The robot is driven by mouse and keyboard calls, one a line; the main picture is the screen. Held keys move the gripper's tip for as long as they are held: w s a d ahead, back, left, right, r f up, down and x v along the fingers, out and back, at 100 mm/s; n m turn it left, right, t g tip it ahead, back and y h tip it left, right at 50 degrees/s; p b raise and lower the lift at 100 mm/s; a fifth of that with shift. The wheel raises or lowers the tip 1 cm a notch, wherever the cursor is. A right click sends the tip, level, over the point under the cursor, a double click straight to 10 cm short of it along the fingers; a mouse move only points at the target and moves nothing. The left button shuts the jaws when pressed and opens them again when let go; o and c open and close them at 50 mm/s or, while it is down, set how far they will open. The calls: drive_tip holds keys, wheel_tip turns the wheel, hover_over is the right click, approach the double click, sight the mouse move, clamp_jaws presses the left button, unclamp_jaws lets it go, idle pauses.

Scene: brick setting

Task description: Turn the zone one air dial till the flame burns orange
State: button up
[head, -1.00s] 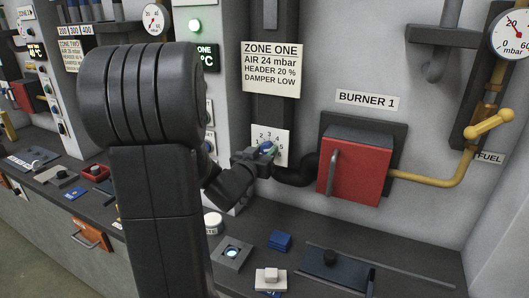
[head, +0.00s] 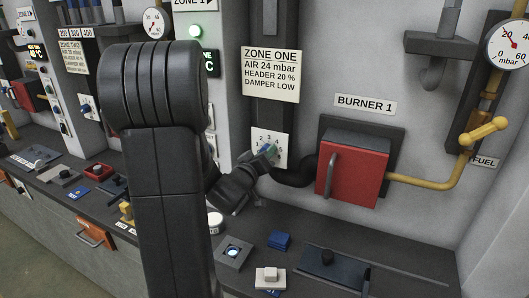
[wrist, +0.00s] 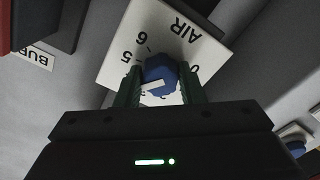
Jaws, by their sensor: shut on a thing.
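The zone one air dial is a blue knob with a white pointer bar (wrist: 158,72) on a white plate (wrist: 120,75) marked AIR with numbers. The plate also shows in the head view (head: 284,148). My gripper (wrist: 159,90) is shut on the blue knob, with one green finger on each side. In the head view my gripper (head: 265,152) reaches the plate from the left and partly hides the knob. The pointer slants toward the left side of the plate in the wrist view; its exact number is hard to read. No flame is visible; the red burner box (head: 353,172) is closed.
A sign (head: 270,75) reads zone one, air 24 mbar, header 20 %, damper low. A black bent pipe (head: 293,174) runs from below the dial to the burner. A yellow fuel valve (head: 485,131) is far right.

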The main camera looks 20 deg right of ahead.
drive_tip(key=shift+n, duration=0.3)
drive_tip(key=o, duration=1)
drive_tip(key=b+v, duration=0.1)
drive_tip(key=v, duration=1.3)
drive_tip(key=shift+b, duration=0.4)
drive_tip(key=shift+d, duration=0.15)
drive_tip(key=p+x, duration=0.2)
drive_tip(key=x, duration=1.1)
drive_tip(key=shift+w+d, duration=0.3)
drive_tip(key=shift+s+a, duration=0.1)
drive_tip(key=shift+a, duration=0.05)
